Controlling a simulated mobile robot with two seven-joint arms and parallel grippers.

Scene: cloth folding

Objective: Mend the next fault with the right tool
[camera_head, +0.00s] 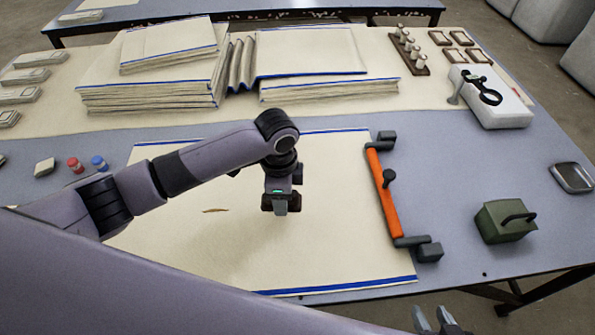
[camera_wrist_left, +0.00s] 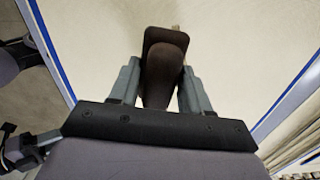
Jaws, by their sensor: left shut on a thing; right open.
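The cream cloth panel (camera_head: 330,240) with blue edge stripes lies flat on the grey table. A thin brown mark (camera_head: 215,210) shows on it, left of my left gripper. My left gripper (camera_head: 281,206) points down over the panel. In the left wrist view my left gripper (camera_wrist_left: 158,88) is shut on a dark brown rounded tool (camera_wrist_left: 164,72), with the cloth (camera_wrist_left: 240,50) beyond it. I cannot tell whether the tool touches the cloth. My right gripper (camera_head: 436,320) is open and empty at the bottom edge, off the panel.
An orange bar (camera_head: 383,190) with dark end clamps lies along the panel's right side. A green handled block (camera_head: 505,221), a tray (camera_head: 572,178) and a white box (camera_head: 491,97) with a black ring tool stand right. Red (camera_head: 75,165) and blue (camera_head: 99,163) spools stand left; folded stacks (camera_head: 150,95) lie behind.

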